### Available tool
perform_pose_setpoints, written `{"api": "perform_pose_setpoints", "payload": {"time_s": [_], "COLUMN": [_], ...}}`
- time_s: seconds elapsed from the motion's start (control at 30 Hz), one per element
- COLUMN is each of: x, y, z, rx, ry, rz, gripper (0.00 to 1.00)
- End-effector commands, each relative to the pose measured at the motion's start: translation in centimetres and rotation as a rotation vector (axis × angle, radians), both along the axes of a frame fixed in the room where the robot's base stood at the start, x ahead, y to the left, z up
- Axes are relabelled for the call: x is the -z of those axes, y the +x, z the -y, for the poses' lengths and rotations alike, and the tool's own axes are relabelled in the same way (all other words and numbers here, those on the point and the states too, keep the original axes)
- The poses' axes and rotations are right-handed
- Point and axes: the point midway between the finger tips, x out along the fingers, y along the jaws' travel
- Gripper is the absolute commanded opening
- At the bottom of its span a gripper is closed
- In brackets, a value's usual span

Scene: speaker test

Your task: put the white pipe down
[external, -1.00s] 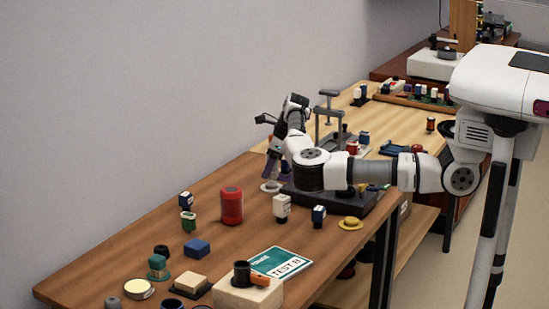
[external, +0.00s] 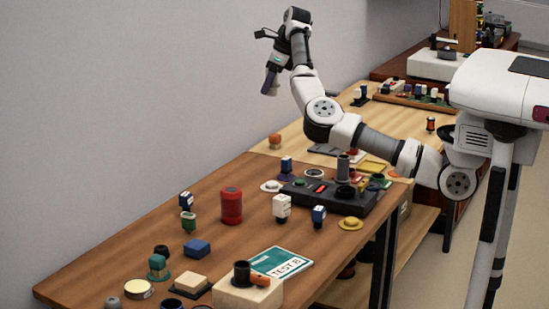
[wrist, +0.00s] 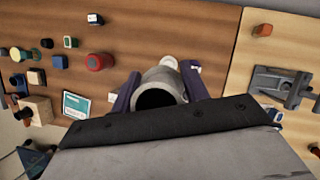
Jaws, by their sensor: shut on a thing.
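My gripper (external: 270,85) is raised high above the table, in front of the grey wall, with its purple fingers pointing down. In the wrist view, my gripper (wrist: 160,72) is shut on the white pipe (wrist: 160,80), one finger on each side. The pipe looks whitish-grey and short, with a dark round opening facing the camera. It is clear of the table. In the external view the pipe is too small to make out well at the fingertips.
Below stands a black box (external: 327,199) with a red display and an upright grey cylinder (external: 343,167). A red can (external: 231,206), stamps and small blocks crowd the brown table (external: 130,262). A teal TEST B booklet (external: 280,263) lies near the front. Bare wood shows between the objects.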

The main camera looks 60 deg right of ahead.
Motion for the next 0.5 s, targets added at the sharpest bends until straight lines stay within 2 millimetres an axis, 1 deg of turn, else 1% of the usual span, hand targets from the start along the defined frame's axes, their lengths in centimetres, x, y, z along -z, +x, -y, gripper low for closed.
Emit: {"api": "perform_pose_setpoints", "payload": {"time_s": [0.07,0.13,0.17,0.3,0.4,0.5], "x": [0.2,1.2,1.9,5.1,7.0,8.2], "y": [0.1,0.2,0.2,0.0,-0.3,-0.7], "z": [-0.7,-2.2,-2.9,-7.1,-9.7,-11.5], "rx": [-0.002,-0.004,-0.003,-0.004,0.001,0.003], "ry": [0.0,-0.001,0.0,0.001,-0.001,-0.001], "rz": [0.0,0.0,0.0,0.001,0.0,0.001], "gripper": [0.23,0.23,0.23,0.23,0.23,0.23]}}
